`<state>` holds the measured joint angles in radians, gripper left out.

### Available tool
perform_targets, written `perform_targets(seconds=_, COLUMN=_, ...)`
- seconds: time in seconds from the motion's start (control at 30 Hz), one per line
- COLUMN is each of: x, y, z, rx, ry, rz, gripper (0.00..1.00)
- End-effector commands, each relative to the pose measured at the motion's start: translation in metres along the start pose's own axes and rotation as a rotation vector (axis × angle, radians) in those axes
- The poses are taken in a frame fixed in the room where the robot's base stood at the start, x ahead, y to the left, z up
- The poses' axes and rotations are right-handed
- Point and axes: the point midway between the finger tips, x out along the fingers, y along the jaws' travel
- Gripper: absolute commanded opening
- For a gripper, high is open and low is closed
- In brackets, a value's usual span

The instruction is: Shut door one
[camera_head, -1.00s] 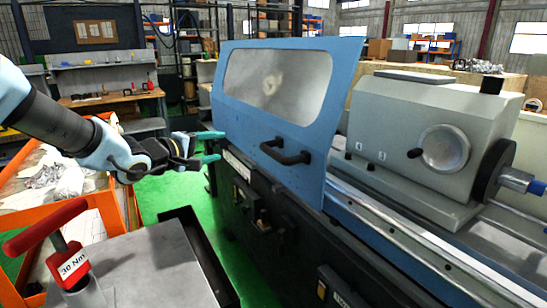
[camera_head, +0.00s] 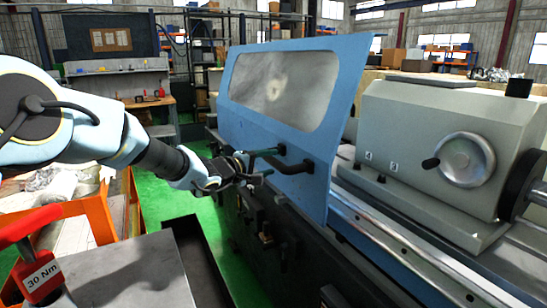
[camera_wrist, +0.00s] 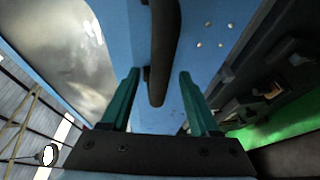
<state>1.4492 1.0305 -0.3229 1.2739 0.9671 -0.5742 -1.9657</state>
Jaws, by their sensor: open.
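In the wrist view, the handle (camera_wrist: 164,45) runs down from the top edge between the two spread fingers (camera_wrist: 158,78). Neither finger is clearly touching it. The blue door panel (camera_wrist: 205,15) fills the background behind the handle.
The grey headstock with a handwheel (camera_head: 465,160) stands right of the door, above the machine rail (camera_head: 400,235). An orange-framed bin (camera_head: 103,220) and a grey cart top with a red-handled 30 Nm tool (camera_head: 38,270) are at lower left. Green floor shows between.

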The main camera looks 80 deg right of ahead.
Motion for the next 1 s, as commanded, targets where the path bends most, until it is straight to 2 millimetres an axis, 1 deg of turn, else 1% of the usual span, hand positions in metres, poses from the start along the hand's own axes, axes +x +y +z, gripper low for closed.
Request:
perform_targets(seconds=0.1, x=0.013, y=0.001, z=0.0, rx=0.0, ry=0.0, rz=0.0, gripper=0.62)
perform_targets(seconds=0.2, x=0.02, y=0.001, z=0.0, rx=0.001, ry=-0.001, rz=-0.001, gripper=0.62)
perform_targets(seconds=0.33, x=0.024, y=0.0, z=0.0, rx=0.0, ry=0.0, rz=-0.001, gripper=0.62)
perform_targets(seconds=0.57, x=0.024, y=-0.001, z=0.0, rx=0.0, ry=0.0, rz=-0.001, gripper=0.62)
perform_targets(seconds=0.67, x=0.024, y=-0.001, z=0.0, rx=0.0, ry=0.0, rz=-0.001, gripper=0.53)
perform_targets(seconds=1.0, x=0.024, y=-0.001, z=0.0, rx=0.0, ry=0.0, rz=-0.001, gripper=0.15)
